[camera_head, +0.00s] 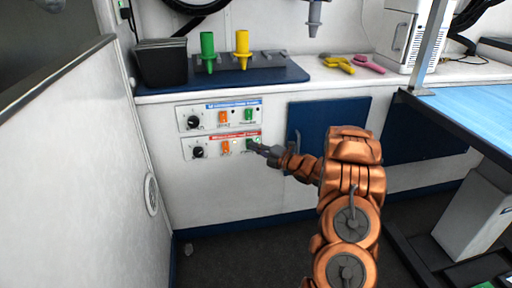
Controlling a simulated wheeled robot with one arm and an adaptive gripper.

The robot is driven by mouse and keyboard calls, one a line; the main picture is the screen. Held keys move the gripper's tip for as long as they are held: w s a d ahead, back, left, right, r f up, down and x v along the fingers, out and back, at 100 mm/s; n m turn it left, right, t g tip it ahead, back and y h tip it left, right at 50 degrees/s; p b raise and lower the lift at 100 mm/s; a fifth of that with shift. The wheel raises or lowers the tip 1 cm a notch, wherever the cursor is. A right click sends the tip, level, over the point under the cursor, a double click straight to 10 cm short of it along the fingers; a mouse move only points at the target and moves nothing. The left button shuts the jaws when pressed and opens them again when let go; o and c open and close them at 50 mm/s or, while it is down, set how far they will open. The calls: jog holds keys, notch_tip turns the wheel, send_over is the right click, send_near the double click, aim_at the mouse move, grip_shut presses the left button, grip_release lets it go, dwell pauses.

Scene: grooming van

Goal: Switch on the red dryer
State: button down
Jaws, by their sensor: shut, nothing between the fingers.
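The lower control panel (222,146) on the white cabinet front has a red label strip. It carries a black knob (198,152), an orange switch (226,147) and a green switch (250,144). My gripper (252,148) is shut and empty, with its tips at the green switch of this panel and partly covering it. I cannot tell whether they touch. A small light green patch shows just right of that switch. The upper panel (219,115) has a blue label strip and the same layout. No red dryer body is seen.
The counter above holds a black bin (161,63), green (208,52) and yellow (242,49) nozzles, yellow and pink clippers and a white cabinet (413,36). A blue-topped table (470,110) stands right. A white wall (75,150) is close on the left.

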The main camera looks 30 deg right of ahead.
jog(key=s+d+r, duration=0.1)
jog(key=s+d, duration=0.2)
jog(key=s, duration=0.9)
jog(key=shift+s+r+p, duration=0.35)
jog(key=shift+r+p, duration=0.05)
jog(key=shift+p, duration=0.05)
